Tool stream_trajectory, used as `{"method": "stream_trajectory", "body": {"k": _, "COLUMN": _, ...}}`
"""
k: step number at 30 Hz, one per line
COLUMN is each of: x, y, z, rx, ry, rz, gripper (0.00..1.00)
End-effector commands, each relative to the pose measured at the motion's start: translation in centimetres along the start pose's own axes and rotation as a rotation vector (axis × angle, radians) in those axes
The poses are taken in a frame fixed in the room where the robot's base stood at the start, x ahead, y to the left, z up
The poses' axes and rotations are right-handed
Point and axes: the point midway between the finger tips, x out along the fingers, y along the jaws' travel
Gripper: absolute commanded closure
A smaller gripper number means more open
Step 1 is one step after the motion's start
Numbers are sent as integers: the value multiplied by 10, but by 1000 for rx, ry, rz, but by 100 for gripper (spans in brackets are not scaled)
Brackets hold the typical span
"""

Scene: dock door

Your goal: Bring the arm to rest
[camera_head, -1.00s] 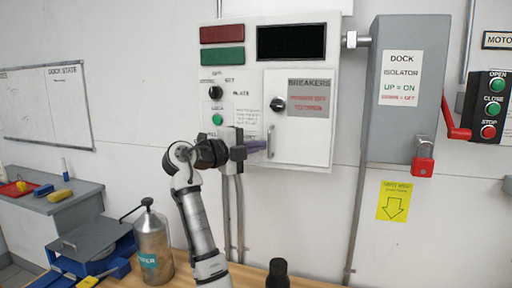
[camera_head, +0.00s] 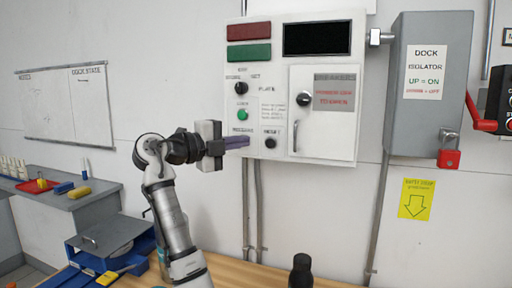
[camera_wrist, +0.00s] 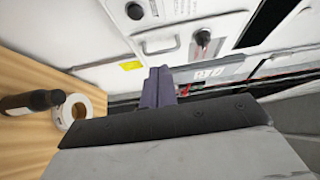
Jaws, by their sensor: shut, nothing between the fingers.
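My gripper (camera_head: 247,141) is shut and empty, its purple fingers pressed together. In the head view it points right, with its tips overlapping the lower left edge of the white control panel (camera_head: 262,75); whether they touch it I cannot tell. The fingers also show in the wrist view (camera_wrist: 158,88), with the panel face beyond them. My arm rises from the bottom of the head view and bends at the wrist. The panel has a breaker door (camera_head: 342,135), which looks closed, black knobs and a green button (camera_head: 242,115).
A grey isolator box (camera_head: 430,60) with a red lever (camera_head: 480,115) is right of the panel. A wooden bench (camera_head: 235,272) below holds a dark bottle (camera_head: 301,270). A white tape roll (camera_wrist: 68,112) shows in the wrist view. A blue box (camera_head: 110,250) is at lower left.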

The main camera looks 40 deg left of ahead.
Motion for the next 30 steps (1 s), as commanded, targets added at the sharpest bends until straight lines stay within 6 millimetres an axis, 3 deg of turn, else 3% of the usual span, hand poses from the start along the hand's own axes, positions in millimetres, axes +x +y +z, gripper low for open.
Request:
{"method": "stream_trajectory", "body": {"k": 11, "x": -6, "y": 1, "z": 4, "rx": -16, "ry": -15, "rz": -9, "gripper": 100}}
{"method": "stream_trajectory", "body": {"k": 17, "x": -14, "y": 7, "z": 32, "rx": -255, "ry": -256, "rz": -198, "gripper": 100}}
{"method": "stream_trajectory", "body": {"k": 21, "x": -53, "y": 10, "z": 49, "rx": -480, "ry": -471, "rz": -510, "gripper": 100}}
{"method": "stream_trajectory", "body": {"k": 24, "x": -94, "y": 10, "z": 43, "rx": -586, "ry": -560, "rz": -778, "gripper": 100}}
{"method": "stream_trajectory", "body": {"k": 26, "x": -122, "y": 9, "z": 31, "rx": -622, "ry": -581, "rz": -948, "gripper": 100}}
{"method": "stream_trajectory", "body": {"k": 29, "x": -172, "y": 8, "z": -6, "rx": -633, "ry": -555, "rz": -1229, "gripper": 100}}
{"method": "stream_trajectory", "body": {"k": 30, "x": -191, "y": 8, "z": -26, "rx": -619, "ry": -523, "rz": -1336, "gripper": 100}}
